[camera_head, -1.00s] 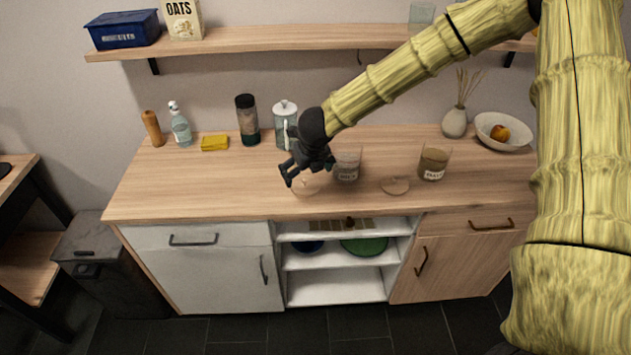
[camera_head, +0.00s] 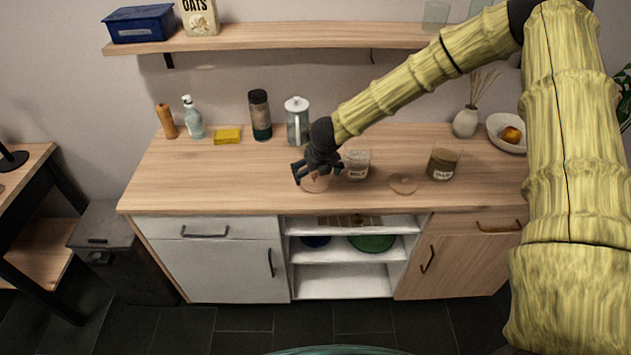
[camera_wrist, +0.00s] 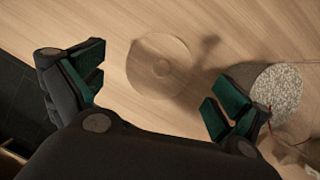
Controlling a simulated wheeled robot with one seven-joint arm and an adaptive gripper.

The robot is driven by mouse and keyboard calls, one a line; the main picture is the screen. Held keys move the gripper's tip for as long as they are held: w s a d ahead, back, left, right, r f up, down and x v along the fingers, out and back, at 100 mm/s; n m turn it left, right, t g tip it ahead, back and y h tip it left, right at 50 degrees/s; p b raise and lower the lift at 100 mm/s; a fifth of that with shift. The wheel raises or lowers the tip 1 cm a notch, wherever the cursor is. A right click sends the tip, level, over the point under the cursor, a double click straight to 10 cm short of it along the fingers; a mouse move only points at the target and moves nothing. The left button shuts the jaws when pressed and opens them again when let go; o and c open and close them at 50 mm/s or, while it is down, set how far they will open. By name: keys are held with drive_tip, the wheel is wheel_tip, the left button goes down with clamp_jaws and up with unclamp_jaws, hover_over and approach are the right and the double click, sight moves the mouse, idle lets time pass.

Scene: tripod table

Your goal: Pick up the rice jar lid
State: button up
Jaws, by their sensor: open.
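The rice jar lid (camera_head: 315,185) is a round, wood-toned disc with a small knob, lying flat on the countertop. It also shows in the wrist view (camera_wrist: 160,66), unobstructed between my fingers. The rice jar (camera_head: 357,165) stands open just right of it, clear with pale grain; in the wrist view its grain (camera_wrist: 278,90) shows behind the right finger. My gripper (camera_head: 318,174) is open and empty above the lid, its fingers spread to either side. In the head view the gripper partly covers the lid's back edge.
A second lid (camera_head: 403,184) and a jar with brown contents (camera_head: 443,165) lie to the right. A glass press (camera_head: 298,122), dark bottle (camera_head: 260,115) and yellow sponge (camera_head: 227,136) stand behind. The countertop (camera_head: 220,180) left of the lid is clear.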

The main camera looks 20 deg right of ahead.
sight(315, 176)
drive_tip(key=shift+p+x, duration=0.8)
drive_tip(key=shift+x, duration=1.25)
drive_tip(key=shift+d, duration=0.15)
drive_tip(key=c, duration=0.9)
